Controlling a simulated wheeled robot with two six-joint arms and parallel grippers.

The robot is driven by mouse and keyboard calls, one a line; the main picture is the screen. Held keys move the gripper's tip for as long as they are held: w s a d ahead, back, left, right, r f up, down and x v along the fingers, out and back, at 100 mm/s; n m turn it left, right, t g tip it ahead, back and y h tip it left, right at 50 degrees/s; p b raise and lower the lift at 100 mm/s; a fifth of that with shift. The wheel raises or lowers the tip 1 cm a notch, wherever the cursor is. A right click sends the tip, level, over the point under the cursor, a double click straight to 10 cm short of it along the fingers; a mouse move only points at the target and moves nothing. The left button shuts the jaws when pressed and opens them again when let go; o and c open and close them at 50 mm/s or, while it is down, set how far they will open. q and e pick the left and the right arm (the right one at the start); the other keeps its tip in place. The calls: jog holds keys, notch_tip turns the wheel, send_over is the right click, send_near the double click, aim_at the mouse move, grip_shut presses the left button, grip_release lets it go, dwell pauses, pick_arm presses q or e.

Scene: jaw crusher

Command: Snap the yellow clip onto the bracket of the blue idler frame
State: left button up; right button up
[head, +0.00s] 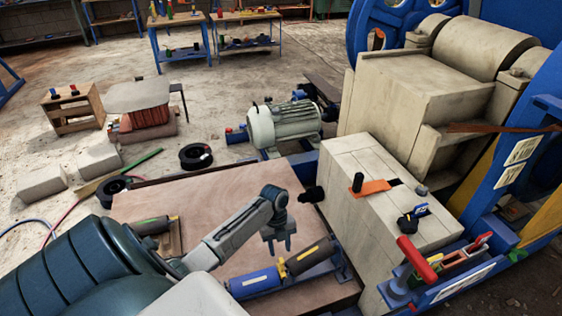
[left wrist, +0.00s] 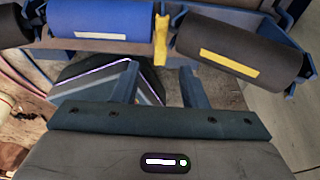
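The yellow clip (head: 282,270) stands between a blue roller (head: 254,280) and a dark grey roller (head: 311,256) of the blue idler frame (head: 341,264). In the left wrist view the clip (left wrist: 161,40) is upright at the gap between the two rollers, against the frame's middle bracket. I cannot tell whether it is fully seated. My left gripper (head: 279,248) points down just behind the clip. My right gripper is not in view.
The idler frame lies on a brown tabletop (head: 180,195). Another roller (head: 150,226) is at the table's left. A pale block (head: 370,215) with an orange piece (head: 370,188) and small items borders the right side.

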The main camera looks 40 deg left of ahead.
pick_arm(q)
jog(key=shift+v, duration=1.85)
